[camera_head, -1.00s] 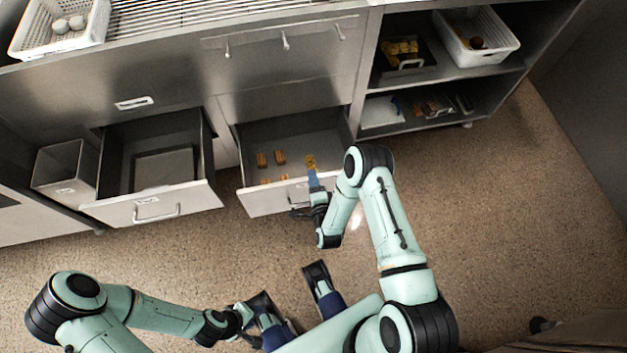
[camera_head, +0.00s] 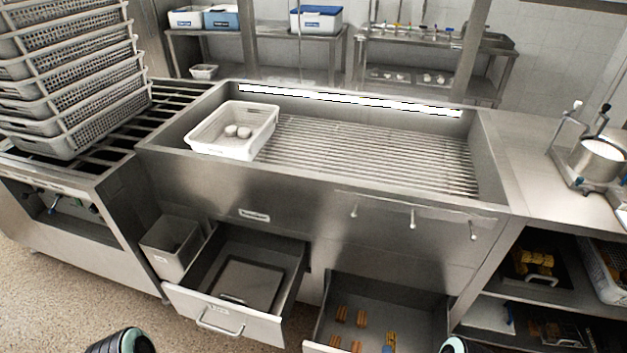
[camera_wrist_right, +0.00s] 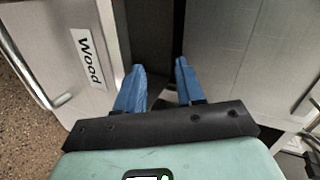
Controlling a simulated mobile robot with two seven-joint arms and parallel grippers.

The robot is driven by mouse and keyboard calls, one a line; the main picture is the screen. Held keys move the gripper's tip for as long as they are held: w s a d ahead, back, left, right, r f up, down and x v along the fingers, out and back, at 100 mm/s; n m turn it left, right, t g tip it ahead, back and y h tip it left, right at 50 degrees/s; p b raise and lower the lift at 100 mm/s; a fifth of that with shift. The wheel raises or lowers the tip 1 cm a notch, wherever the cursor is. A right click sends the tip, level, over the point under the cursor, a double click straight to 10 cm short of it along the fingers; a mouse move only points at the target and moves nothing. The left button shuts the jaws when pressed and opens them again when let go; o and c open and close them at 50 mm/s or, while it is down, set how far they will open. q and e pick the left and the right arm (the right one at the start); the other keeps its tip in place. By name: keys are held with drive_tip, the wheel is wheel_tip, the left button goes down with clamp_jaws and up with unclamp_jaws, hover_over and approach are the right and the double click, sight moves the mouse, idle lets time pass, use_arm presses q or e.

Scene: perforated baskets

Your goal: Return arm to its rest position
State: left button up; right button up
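In the right wrist view, my right gripper (camera_wrist_right: 162,80) has its two blue fingers apart with nothing visible between them. It is beside a drawer front (camera_wrist_right: 75,55) labelled "Wood". In the head view, a pale-green and black piece of my right arm (camera_head: 455,346) shows at the bottom edge, and a small blue piece that may be a fingertip shows near the drawer. A piece of my left arm (camera_head: 120,342) shows at the bottom left. My left gripper is out of view.
Stacked baskets (camera_head: 70,75) stand at left.

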drive_tip(key=s+a+f+n+g+y, duration=0.1)
drive_tip(key=s+a+n+g+y, duration=0.25)
drive_tip(key=s+n+g, duration=0.6)
drive_tip(key=s+a+f+n+g+y, duration=0.1)
drive_tip(key=s+a+n+g+y, duration=0.3)
drive_tip(key=s, duration=1.1)
use_arm(q)
wheel_tip(320, 180, up, 13)
drive_tip(key=p, duration=1.3)
drive_tip(key=shift+s+f+g, duration=0.2)
drive_tip(key=shift+g, duration=0.1)
use_arm(e)
wheel_tip(320, 180, up, 13)
drive_tip(key=s+a+n, duration=0.1)
drive_tip(key=a, duration=0.1)
drive_tip(key=shift+s+r+h, duration=0.15)
drive_tip(key=shift+s+h, duration=0.25)
drive_tip(key=shift+h, duration=0.05)
